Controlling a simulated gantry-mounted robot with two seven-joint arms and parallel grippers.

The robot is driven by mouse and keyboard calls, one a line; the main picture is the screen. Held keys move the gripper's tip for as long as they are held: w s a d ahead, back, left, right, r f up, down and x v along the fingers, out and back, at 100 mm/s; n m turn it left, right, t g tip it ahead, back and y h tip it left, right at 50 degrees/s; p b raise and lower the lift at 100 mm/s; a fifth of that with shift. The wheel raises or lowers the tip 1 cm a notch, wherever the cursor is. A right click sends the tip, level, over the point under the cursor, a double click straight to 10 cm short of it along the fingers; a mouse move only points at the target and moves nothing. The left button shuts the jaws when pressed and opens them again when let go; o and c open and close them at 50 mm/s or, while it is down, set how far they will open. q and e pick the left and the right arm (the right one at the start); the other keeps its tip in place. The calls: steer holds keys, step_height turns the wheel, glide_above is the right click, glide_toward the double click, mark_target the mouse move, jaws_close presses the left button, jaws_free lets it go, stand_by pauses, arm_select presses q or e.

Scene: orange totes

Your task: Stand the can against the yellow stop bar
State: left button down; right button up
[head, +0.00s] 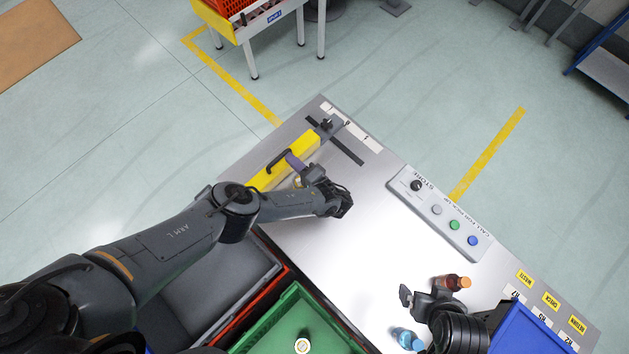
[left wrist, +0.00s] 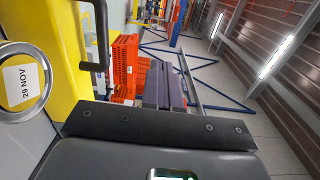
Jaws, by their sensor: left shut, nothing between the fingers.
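The yellow stop bar (head: 268,178) lies along the left edge of the metal table. The can (head: 297,181) is beside the bar, mostly hidden by my left arm and gripper. In the left wrist view the can's silver-rimmed end (left wrist: 20,112) with a "29 NOV" label shows at the left edge, in front of the yellow bar (left wrist: 62,40). I cannot tell whether can and bar touch. My left gripper (head: 292,157) is shut and empty near the bar; its fingers (left wrist: 164,85) are together, beside the can. My right gripper (head: 406,296) is over the right part of the table, its opening unclear.
A black handle (head: 279,160) stands on the bar. A button box (head: 437,212) is at the table's far edge. A brown bottle (head: 452,282) and a blue bottle (head: 408,338) are near my right arm. A green tote (head: 285,312) stands in front. The table's middle is clear.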

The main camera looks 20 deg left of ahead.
arm_select(q)
steer(key=v, duration=1)
step_height(320, 180, down, 15)
steer(key=b, duration=1.5)
steer(key=shift+f+b, duration=0.2)
steer(key=shift+b, duration=0.15)
steer(key=shift+w+a+r, duration=0.1)
steer(key=shift+r, duration=0.05)
steer(key=shift+w+a, duration=0.1)
steer(key=shift+a, duration=0.2)
steer(key=shift+w+a+p, duration=0.1)
steer(key=shift+a+p, duration=0.15)
steer(key=shift+p, duration=0.05)
steer(key=x, duration=0.4)
steer(key=shift+p, duration=0.35)
steer(key=shift+d, duration=0.1)
